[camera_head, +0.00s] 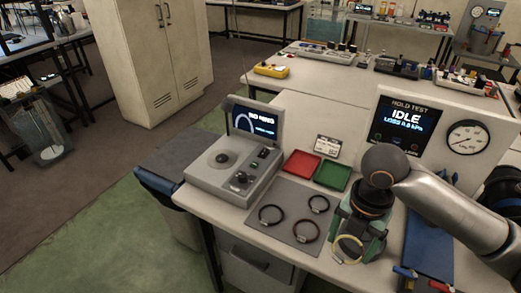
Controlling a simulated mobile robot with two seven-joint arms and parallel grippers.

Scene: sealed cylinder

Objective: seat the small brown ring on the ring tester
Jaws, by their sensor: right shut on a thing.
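The ring tester (199,184) is a grey box at the left of the bench. Its raised screen (254,122) reads "NO RING", and a dark round hub (222,159) stands bare on its top. A brown ring (306,232) lies flat on the grey mat (286,203), near its front edge. My right gripper (350,232) is right of the mat at the bench front, pointing down and shut. A pale yellow ring (347,249) shows at its fingers; the exact grip is partly hidden. My left gripper is not in view.
A black ring (270,214) and a small dark ring (318,204) also lie on the mat. Red (302,164) and green (332,176) trays stand behind it. The hold test panel (437,133) reads "IDLE". A blue mat (428,250) lies right of my gripper.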

